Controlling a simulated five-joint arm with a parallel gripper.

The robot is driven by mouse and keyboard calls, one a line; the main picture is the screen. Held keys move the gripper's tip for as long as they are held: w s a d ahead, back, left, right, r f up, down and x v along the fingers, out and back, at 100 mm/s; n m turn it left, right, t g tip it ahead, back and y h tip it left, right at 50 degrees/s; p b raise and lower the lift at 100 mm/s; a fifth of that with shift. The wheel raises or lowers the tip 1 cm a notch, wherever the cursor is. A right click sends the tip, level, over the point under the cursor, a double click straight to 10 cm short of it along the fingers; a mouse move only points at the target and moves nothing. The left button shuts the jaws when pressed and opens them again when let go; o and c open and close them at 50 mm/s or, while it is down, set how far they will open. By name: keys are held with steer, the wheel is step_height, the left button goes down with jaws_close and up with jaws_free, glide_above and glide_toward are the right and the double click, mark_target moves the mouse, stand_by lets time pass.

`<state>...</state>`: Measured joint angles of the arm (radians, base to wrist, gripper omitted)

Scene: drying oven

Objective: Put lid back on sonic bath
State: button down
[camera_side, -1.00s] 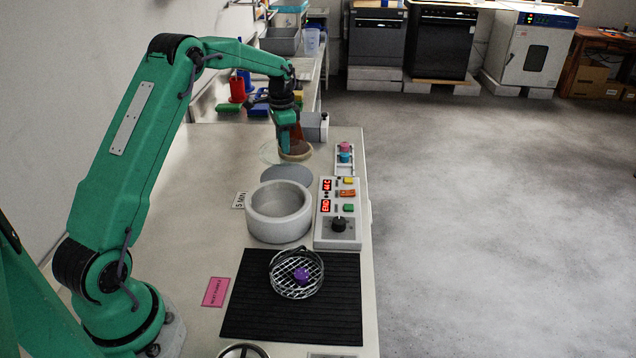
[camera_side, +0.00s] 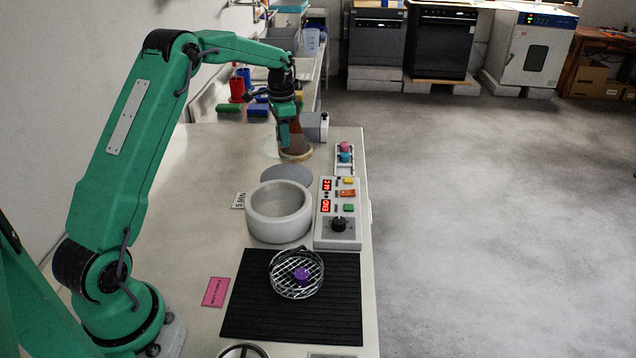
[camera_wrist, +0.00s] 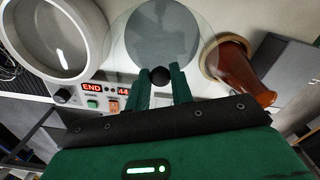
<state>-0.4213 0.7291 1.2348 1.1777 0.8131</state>
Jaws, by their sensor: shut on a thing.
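My gripper (camera_side: 288,145) is shut on the black knob of a clear glass lid; the knob (camera_wrist: 160,76) sits between the two fingers in the wrist view. The lid (camera_wrist: 122,40) is a transparent disc, and only a faint part of it (camera_side: 268,149) shows in the side view. It appears held above the bench, near the flat grey disc (camera_side: 287,175), which shows through the glass in the wrist view. The sonic bath (camera_side: 279,224) is a round pale grey tub, open on top, nearer the side camera than the gripper. It also shows in the wrist view (camera_wrist: 92,62).
A brown flask (camera_wrist: 240,70) stands on a ring close beside the lid. The control panel (camera_side: 337,228) with red displays stands right of the bath. A wire basket (camera_side: 296,286) with a purple item lies on a black mat (camera_side: 250,323). The bench's left middle is clear.

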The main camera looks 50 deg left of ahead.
steer(key=s+d+r, duration=0.3)
steer(key=s+d, duration=0.9)
steer(key=d, duration=0.1)
steer(key=shift+s+d+r, duration=0.15)
steer(key=shift+s+r, duration=0.05)
steer(key=shift+r, duration=0.15)
steer(key=shift+f, duration=0.15)
step_height(320, 180, down, 6)
stand_by(0.7)
steer(key=shift+f, duration=0.2)
stand_by(2.1)
steer(key=c, duration=0.7)
jaws_free()
steer(key=shift+o, duration=0.2)
